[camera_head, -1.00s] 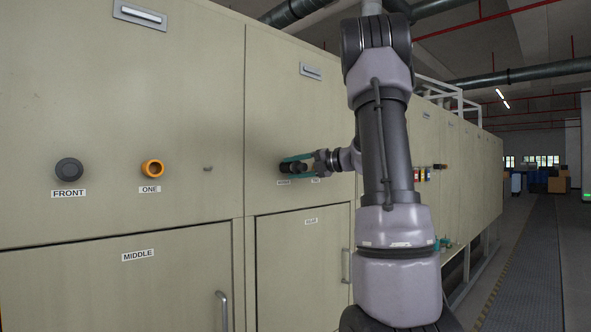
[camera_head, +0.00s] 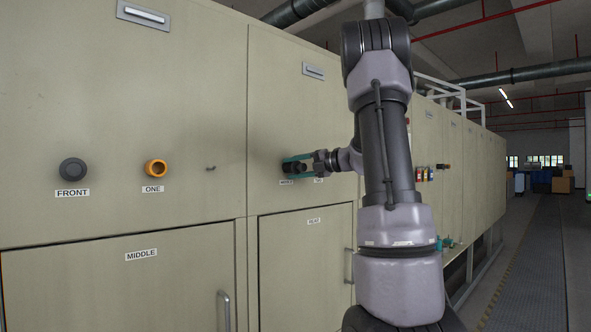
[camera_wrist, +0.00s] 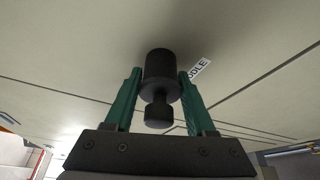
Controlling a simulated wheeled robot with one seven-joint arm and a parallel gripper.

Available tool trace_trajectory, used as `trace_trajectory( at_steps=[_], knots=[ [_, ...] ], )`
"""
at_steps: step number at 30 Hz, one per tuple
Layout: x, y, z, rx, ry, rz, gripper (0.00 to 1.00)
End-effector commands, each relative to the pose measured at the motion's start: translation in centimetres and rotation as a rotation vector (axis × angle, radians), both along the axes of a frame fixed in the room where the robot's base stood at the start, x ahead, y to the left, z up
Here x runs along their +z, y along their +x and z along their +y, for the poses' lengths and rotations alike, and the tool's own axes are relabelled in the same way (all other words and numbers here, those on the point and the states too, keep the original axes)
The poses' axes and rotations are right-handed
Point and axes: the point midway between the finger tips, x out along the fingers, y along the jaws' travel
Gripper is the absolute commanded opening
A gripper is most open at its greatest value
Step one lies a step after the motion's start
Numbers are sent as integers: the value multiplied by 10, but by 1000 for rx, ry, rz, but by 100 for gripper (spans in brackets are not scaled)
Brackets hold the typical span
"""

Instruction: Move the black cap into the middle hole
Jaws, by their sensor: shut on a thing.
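The black cap (camera_wrist: 160,75) is between the two green fingers of my gripper (camera_wrist: 156,90) in the wrist view, close against the cream panel, with a narrower neck and knob facing the camera. In the head view the cap (camera_head: 291,167) shows at the panel's upper part, with my gripper (camera_head: 297,167) shut around it. A label reading "MIDDLE" (camera_wrist: 198,69) is partly hidden behind the cap and finger. The hole itself is not visible; I cannot tell how far the cap sits in the panel.
The cream furnace wall (camera_head: 120,100) runs along the left. A dark plug (camera_head: 73,171) sits above "FRONT" and an orange ring (camera_head: 156,168) above "ONE". A door handle (camera_head: 224,310) sticks out below. The walkway (camera_head: 520,260) at right is clear.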

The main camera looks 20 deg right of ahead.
Motion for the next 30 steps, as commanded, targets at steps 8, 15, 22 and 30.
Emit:
trace_trajectory(
  at_steps=[8, 15, 22, 30],
  knots=[
    [0, 0, 0, 0, 1, -1, 82],
    [0, 0, 0, 0, 1, 0, 90],
    [0, 0, 0, 0, 1, 0, 90],
    [1, -4, -4, -2, 2, -1, 90]
  ],
)
